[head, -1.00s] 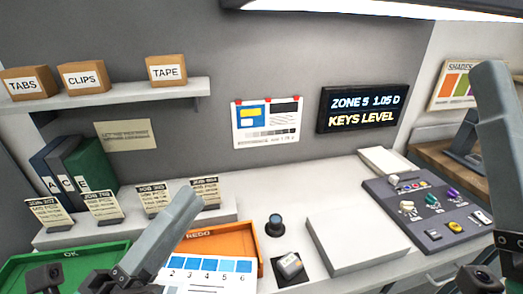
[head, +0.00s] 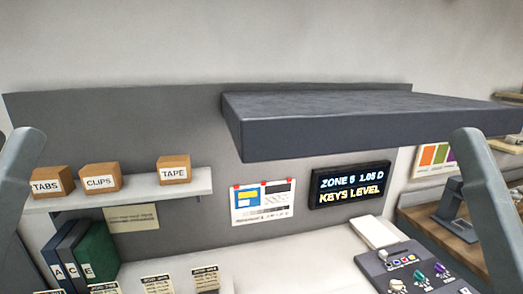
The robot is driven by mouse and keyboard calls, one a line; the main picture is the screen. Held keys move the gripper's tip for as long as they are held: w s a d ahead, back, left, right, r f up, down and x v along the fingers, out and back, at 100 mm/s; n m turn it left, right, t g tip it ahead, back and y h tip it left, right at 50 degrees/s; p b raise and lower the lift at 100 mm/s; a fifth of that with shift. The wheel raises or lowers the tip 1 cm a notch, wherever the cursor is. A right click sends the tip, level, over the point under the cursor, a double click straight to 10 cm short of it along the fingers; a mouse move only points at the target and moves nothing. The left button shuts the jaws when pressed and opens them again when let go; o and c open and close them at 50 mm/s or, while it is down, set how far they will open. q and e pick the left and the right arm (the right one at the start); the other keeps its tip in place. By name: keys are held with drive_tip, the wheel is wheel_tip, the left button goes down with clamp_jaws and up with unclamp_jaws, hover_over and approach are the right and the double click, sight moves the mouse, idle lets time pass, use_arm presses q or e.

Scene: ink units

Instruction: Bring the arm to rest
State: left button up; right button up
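Grey links of my two arms show at the left and right edges of the head view. Neither gripper is in the picture, so what they hold cannot be seen. The dark control panel (head: 412,262) with small knobs and buttons is at the lower right, cut off by the bottom edge. The lit display (head: 349,184) on the wall reads "ZONE 5 1.05 D" and "KEYS LEVEL".
A dark overhead slab (head: 370,120) juts out above the bench. A wall shelf (head: 130,192) carries boxes marked TABS, CLIPS and TAPE (head: 174,170). Binders (head: 85,252) and several small cards stand at lower left.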

use_arm(q)
wheel_tip(320, 180, up, 18)
drive_tip(key=p, duration=1.4)
drive_tip(key=shift+r+p, duration=0.2)
drive_tip(key=shift+p, duration=0.15)
use_arm(e)
wheel_tip(320, 180, up, 18)
drive_tip(key=shift+r, duration=0.2)
